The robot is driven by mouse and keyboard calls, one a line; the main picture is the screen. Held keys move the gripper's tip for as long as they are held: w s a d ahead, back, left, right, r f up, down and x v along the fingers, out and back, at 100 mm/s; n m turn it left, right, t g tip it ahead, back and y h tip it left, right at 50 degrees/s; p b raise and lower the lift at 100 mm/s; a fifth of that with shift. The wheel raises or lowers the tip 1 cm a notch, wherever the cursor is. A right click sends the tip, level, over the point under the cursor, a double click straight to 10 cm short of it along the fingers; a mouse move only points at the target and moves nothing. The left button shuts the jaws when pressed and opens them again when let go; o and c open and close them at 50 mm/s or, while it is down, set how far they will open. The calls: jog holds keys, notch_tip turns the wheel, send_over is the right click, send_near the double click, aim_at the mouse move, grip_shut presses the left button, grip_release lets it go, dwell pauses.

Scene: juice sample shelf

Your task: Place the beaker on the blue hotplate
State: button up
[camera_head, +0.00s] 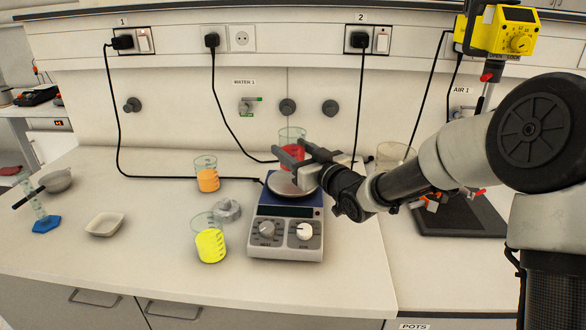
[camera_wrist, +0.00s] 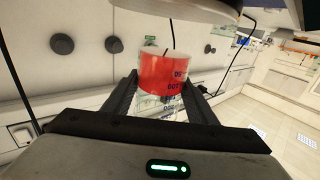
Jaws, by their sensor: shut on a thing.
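A clear glass beaker of red liquid (camera_head: 291,135) is held between the fingers of my gripper (camera_head: 292,153). In the wrist view the beaker (camera_wrist: 163,72) shows between the two dark fingers of my gripper (camera_wrist: 163,90), with blue markings on its side. The blue hotplate (camera_head: 262,211) has a round silver plate and a grey front with two knobs. In the head view the beaker appears above the rear of the silver plate; its lower part is hidden by my gripper, and I cannot tell the exact gap.
A beaker of orange liquid (camera_head: 208,179) and a beaker of yellow liquid (camera_head: 210,245) stand left of the hotplate, with a grey metal piece (camera_head: 228,211) near them. A white dish (camera_head: 105,224) lies further left. A large empty beaker (camera_head: 397,155) stands behind my arm. Black cables run behind.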

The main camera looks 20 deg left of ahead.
jog(key=shift+f+b, duration=0.3)
jog(key=shift+f, duration=1.6)
jog(key=shift+f, duration=0.1)
jog(key=shift+f, duration=0.15)
jog(key=o, duration=1.2)
jog(key=shift+o, duration=0.2)
jog(key=shift+r, duration=0.35)
jog(key=v, duration=1.2)
jog(key=shift+f, duration=0.1)
